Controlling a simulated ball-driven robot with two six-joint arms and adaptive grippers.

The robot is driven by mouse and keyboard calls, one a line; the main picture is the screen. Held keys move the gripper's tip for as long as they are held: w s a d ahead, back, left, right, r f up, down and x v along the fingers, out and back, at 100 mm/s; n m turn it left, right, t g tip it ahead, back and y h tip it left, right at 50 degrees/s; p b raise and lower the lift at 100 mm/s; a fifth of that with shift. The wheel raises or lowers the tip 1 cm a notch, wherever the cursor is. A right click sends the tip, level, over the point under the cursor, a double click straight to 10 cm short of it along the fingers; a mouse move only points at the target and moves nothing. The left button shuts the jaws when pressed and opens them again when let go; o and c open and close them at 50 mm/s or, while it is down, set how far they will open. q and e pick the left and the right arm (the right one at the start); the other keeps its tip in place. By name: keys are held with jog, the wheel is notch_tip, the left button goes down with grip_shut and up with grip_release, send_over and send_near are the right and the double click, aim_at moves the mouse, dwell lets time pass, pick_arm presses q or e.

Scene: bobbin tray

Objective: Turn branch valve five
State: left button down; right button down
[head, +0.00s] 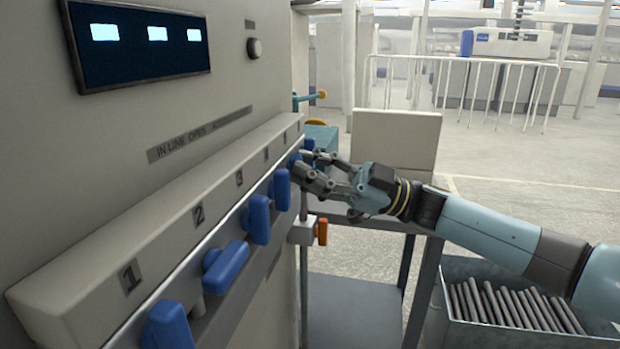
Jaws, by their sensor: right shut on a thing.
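A row of blue valve handles runs along the panel's rail. The labels 1, 2 and 3 are readable; those farther along are too small to read. Counting from the near end, the fifth blue handle (294,159) is at the far part of the row, partly hidden by my fingers. My right gripper (299,162) reaches in from the right and is shut on this handle. The sixth handle (308,144) shows just beyond. The second handle (226,266) lies crosswise, while the first (168,326), third (259,220) and fourth (282,189) stand upright. My left gripper is not in view.
A dark display (140,45) with three lit windows and a black knob (254,48) are above the rail. An orange handle (322,231) hangs below my gripper. A metal bin (440,300) of grey rods stands at lower right. Open floor lies behind.

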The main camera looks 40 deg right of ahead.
jog(key=n+g+b, duration=0.1)
jog(key=n, duration=0.3)
jog(key=n+g+b, duration=0.2)
jog(key=n, duration=0.3)
jog(key=n+g+h+b, duration=0.1)
jog(key=n+g+b, duration=0.1)
jog(key=n, duration=0.2)
jog(key=shift+s+a+f+n, duration=0.15)
jog(key=shift+f+n, duration=0.2)
jog(key=shift+n, duration=0.05)
jog(key=c, duration=1.2)
grip_release()
jog(key=shift+c, duration=0.2)
jog(key=v, duration=1.2)
jog(key=shift+r, duration=0.2)
